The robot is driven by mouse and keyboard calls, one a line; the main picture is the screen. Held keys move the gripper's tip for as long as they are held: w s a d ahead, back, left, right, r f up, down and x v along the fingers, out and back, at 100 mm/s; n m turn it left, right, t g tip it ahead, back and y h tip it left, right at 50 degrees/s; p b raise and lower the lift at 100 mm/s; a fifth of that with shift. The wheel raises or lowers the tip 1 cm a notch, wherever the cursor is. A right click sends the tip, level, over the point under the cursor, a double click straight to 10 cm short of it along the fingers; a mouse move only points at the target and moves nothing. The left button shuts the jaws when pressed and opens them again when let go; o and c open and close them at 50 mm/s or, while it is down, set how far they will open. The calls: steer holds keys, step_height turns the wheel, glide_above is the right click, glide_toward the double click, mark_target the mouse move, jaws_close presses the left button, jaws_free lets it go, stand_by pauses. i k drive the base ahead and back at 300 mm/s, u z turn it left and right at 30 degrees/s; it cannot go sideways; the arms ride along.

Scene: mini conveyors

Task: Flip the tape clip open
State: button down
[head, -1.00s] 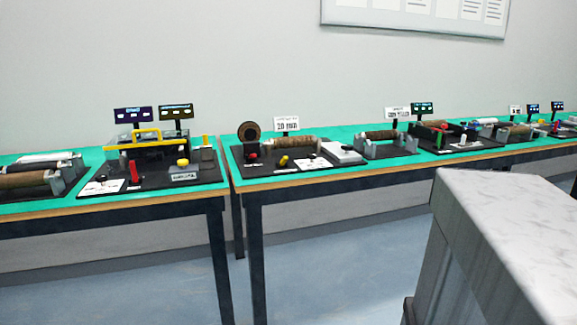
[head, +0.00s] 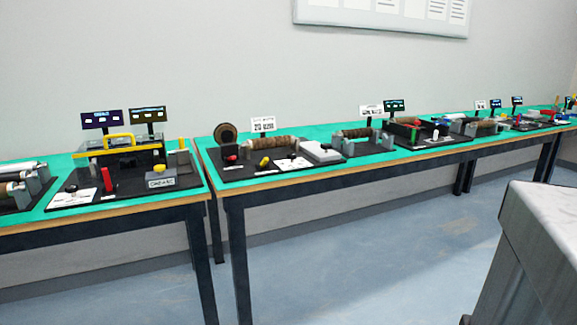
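I cannot make out a tape clip in the head view; the fittings on the benches are too small to tell apart. Small conveyor stations stand on green-topped benches. My gripper is not in view.
A grey block with a pale speckled top (head: 555,212) stands close at the lower right. The benches (head: 262,186) run along the wall, with a narrow gap between the two nearest. Open blue floor (head: 380,265) lies in front of them.

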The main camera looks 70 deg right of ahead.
mark_target(266, 160)
steer(key=z, duration=0.9)
steer(key=i, duration=0.6)
steer(key=u, duration=0.05)
steer(key=k, duration=0.65)
steer(key=u, duration=0.1)
